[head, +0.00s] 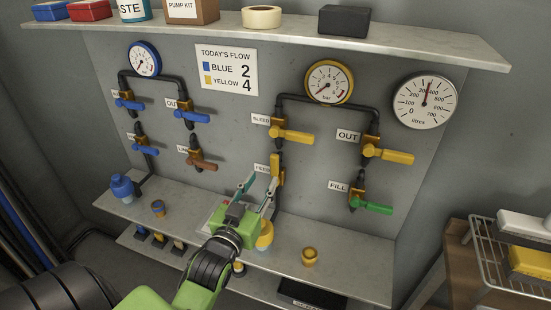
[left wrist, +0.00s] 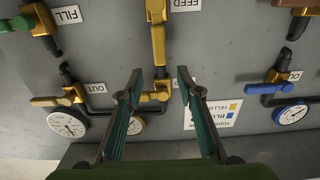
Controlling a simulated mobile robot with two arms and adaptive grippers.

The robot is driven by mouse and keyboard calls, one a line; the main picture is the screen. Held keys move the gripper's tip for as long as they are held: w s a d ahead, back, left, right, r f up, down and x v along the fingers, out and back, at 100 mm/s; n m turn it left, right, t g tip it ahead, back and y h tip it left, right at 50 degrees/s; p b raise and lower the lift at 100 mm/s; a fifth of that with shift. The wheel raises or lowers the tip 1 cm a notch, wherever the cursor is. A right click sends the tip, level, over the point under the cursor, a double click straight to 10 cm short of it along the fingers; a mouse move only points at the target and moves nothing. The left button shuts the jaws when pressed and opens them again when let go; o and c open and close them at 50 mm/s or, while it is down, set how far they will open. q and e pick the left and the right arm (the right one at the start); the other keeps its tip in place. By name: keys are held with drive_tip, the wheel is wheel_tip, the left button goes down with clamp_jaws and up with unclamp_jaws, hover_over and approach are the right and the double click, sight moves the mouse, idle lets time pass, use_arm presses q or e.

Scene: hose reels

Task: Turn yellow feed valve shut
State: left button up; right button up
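The yellow feed valve (head: 277,168) is on the wall panel beside the FEED label (head: 263,169). Its handle stands upright, in line with the dark pipe. In the left wrist view, which is upside down, the feed valve's handle (left wrist: 158,45) shows just beyond the fingertips and lined up between them. My left gripper (head: 262,184) is open and empty, just below and in front of the feed valve. It also shows in the left wrist view (left wrist: 159,72), its two teal fingers spread apart. I see no contact with the handle. My right gripper is not in view.
The yellow bleed valve (head: 292,136) is above, with its handle sideways. A yellow OUT valve (head: 388,154) and green-handled fill valve (head: 372,207) are to the right. A lower shelf (head: 345,262) holds a yellow cup-like fitting (head: 309,257). An upper shelf (head: 420,47) juts out overhead.

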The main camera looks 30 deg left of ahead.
sight(273, 162)
use_arm(q)
drive_tip(key=p+x, duration=0.1)
drive_tip(key=x, duration=0.9)
drive_tip(key=shift+w+p, duration=0.3)
drive_tip(key=shift+p, duration=0.05)
clamp_jaws()
